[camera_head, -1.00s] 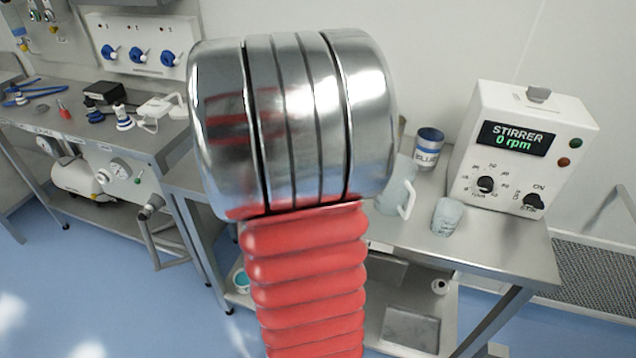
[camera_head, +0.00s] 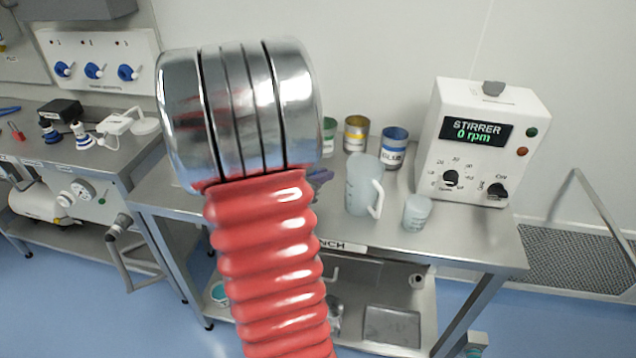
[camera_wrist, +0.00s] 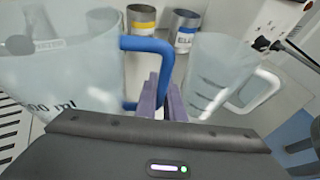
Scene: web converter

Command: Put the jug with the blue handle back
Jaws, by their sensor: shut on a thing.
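The jug with the blue handle (camera_wrist: 70,85) is a large frosted, see-through jug, filling the left of the wrist view, with part of its volume marking readable. My gripper (camera_wrist: 165,97) has its purple fingers shut on the blue handle (camera_wrist: 150,46). In the head view, a bit of my gripper (camera_head: 319,177) shows beside my red and chrome arm, which hides this jug. I cannot tell whether the jug touches the bench. A similar jug with a white handle (camera_head: 361,180) stands on the bench just right of my gripper; it also shows in the wrist view (camera_wrist: 215,75).
A small beaker (camera_head: 416,213) stands near the bench's front edge. Cans with green (camera_head: 329,138), yellow (camera_head: 355,135) and blue (camera_head: 394,150) bands stand at the back. The stirrer unit (camera_head: 470,145) stands at right. The steel bench (camera_head: 455,245) is bare at its front right.

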